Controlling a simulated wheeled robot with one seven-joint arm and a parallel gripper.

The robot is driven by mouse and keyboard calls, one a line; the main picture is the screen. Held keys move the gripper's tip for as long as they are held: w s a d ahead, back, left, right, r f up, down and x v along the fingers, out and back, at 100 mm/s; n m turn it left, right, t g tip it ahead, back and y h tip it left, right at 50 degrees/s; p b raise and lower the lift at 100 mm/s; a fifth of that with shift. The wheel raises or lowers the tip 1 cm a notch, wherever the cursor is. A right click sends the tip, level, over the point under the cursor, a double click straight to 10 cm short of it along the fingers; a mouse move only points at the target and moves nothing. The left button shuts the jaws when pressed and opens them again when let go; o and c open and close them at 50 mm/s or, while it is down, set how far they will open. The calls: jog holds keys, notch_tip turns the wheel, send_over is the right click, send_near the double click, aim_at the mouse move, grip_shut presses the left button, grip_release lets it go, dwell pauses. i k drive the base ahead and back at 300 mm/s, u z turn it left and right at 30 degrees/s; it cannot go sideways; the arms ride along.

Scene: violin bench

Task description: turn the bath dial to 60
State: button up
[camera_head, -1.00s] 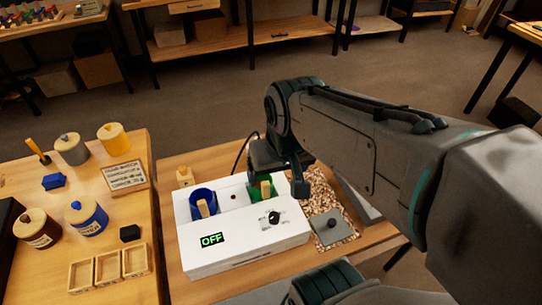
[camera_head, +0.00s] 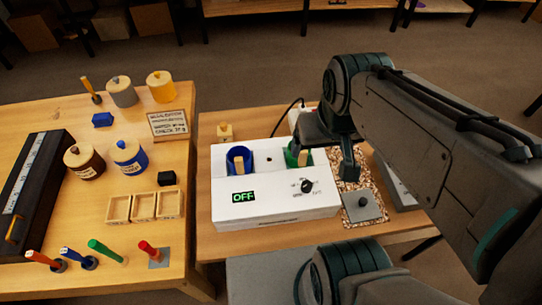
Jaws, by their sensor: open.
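The white bath (camera_head: 262,208) stands on the right-hand wooden table. Its display (camera_head: 243,197) reads OFF in green. The black bath dial (camera_head: 306,186) sits on the front right of its face, with small markings around it too fine to read. A blue pot (camera_head: 239,158) and a green pot (camera_head: 291,155) are set into the top, each with a wooden piece in it. My gripper (camera_head: 348,165) is open, above and behind the right end of the bath, to the right of the green pot and apart from the dial. It partly hides the green pot.
A granular mat (camera_head: 376,213) with a grey knobbed plate (camera_head: 362,205) lies right of the bath. A small wooden block (camera_head: 225,131) stands behind it. The left table holds jars, wooden trays (camera_head: 144,207), a sign (camera_head: 169,125) and several coloured-handled tools.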

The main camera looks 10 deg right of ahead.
aim_at(306, 187)
jog(key=u, duration=1.95)
jog(key=k, duration=0.55)
jog(key=z, duration=0.3)
